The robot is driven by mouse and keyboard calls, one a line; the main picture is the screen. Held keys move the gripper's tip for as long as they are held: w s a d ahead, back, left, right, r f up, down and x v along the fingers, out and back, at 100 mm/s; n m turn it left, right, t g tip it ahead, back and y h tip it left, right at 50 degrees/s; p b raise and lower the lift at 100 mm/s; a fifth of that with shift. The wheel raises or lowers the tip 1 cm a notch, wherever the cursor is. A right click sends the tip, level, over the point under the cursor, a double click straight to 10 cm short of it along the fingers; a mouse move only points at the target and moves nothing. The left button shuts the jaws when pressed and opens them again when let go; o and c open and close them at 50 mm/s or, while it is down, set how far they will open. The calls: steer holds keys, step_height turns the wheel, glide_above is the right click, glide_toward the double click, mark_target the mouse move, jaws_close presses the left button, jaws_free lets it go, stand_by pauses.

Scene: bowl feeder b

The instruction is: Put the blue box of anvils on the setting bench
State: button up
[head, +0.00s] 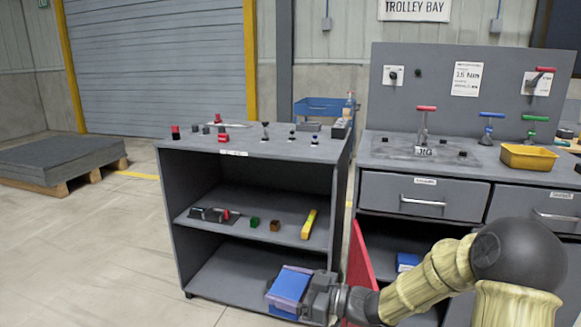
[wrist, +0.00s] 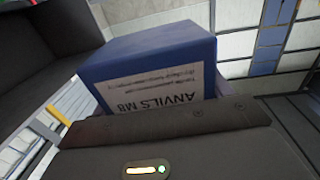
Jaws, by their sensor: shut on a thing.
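A blue box (head: 286,286) with a white label reading "ANVILS M8" is held in my gripper (head: 304,292), low in front of the open-shelved grey unit. The box (wrist: 150,55) also fills the middle of the wrist view, its label upside down and its lower part hidden by the gripper. My gripper is shut on it. A grey bench (head: 455,172) with drawers, a back panel and coloured levers stands to the right. The grey unit (head: 290,147) with open shelves stands to the left. Their labels are too small to read, so I cannot tell which is the setting bench.
Small tools and parts (head: 222,130) stand on the left unit's top; its middle shelf holds a yellow bar (head: 309,224) and small blocks. A red panel (head: 360,265) stands beside my gripper. A yellow tray (head: 528,157) sits on the right bench.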

steer(key=s+d+f+m+t+h, duration=0.2)
steer(key=d+f+m+t+h, duration=0.2)
steer(key=d+f, duration=0.4)
steer(key=s+d+f+m+t+h+p, duration=0.1)
steer(key=d+f+m+t+h, duration=0.3)
steer(key=d+f, duration=0.4)
step_height(320, 180, down, 8)
steer(key=shift+s+d+r+t, duration=0.25)
steer(key=shift+s+t, duration=0.45)
steer(key=shift+r, duration=0.15)
steer(key=w+r+m+h+p, duration=0.2)
steer(key=r+h+p, duration=0.1)
steer(key=r+p, duration=0.7)
steer(key=w+r+m+t+h+p, duration=0.1)
steer(key=w+r+m+h+p, duration=0.1)
steer(key=r+p, duration=0.9)
steer(key=w+r+m+t+h+p, duration=0.1)
steer(key=r+h+p, duration=0.3)
steer(key=r+p, duration=0.7)
steer(key=w+m+p, duration=0.1)
steer(key=p, duration=0.5)
steer(key=shift+f, duration=0.1)
steer(key=shift+s, duration=0.1)
